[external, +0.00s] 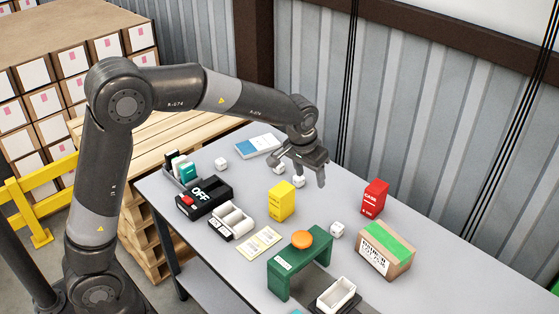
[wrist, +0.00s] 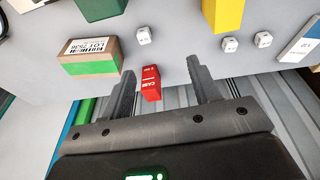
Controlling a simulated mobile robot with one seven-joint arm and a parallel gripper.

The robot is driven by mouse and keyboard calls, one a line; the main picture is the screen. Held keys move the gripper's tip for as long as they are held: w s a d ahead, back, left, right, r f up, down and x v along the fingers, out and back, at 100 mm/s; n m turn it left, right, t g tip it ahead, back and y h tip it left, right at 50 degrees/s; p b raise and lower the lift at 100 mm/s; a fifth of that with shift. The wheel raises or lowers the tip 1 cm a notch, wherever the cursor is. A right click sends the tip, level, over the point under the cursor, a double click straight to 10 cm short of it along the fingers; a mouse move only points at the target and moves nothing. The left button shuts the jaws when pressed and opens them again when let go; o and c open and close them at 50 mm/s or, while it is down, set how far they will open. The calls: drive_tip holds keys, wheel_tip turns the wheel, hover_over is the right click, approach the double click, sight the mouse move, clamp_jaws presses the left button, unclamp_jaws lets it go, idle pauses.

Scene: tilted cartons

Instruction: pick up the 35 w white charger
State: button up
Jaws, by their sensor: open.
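Several small white cube chargers lie on the grey table (external: 215,277). In the external view one charger (external: 221,164) is at the back left, two (external: 279,168) (external: 298,181) are by my gripper (external: 299,174), and one (external: 337,229) is by the carton. The wrist view shows three: one (wrist: 144,36) by the carton and two (wrist: 230,44) (wrist: 263,39) at upper right. Their wattage marks are too small to read, so I cannot tell which is 35 W. My gripper is open and empty above the table, with no charger between its fingers in the wrist view.
A yellow box (external: 281,201), red box (external: 375,199), carton with green tape (external: 385,250) and green stand (external: 286,277) holding an orange disc (external: 302,239) stand around. A black OFF box (external: 205,196) is left. The corrugated wall (external: 420,110) rises behind.

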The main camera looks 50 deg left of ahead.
approach(338, 226)
drive_tip(key=shift+g, duration=0.4)
drive_tip(key=f, duration=0.1)
drive_tip(key=w+f, duration=0.1)
drive_tip(key=f, duration=0.2)
drive_tip(key=shift+w+f, duration=0.35)
drive_tip(key=shift+f, duration=0.05)
drive_tip(key=f, duration=0.5)
drive_tip(key=shift+w+f, duration=0.1)
drive_tip(key=shift+w, duration=0.1)
drive_tip(key=c, duration=1.1)
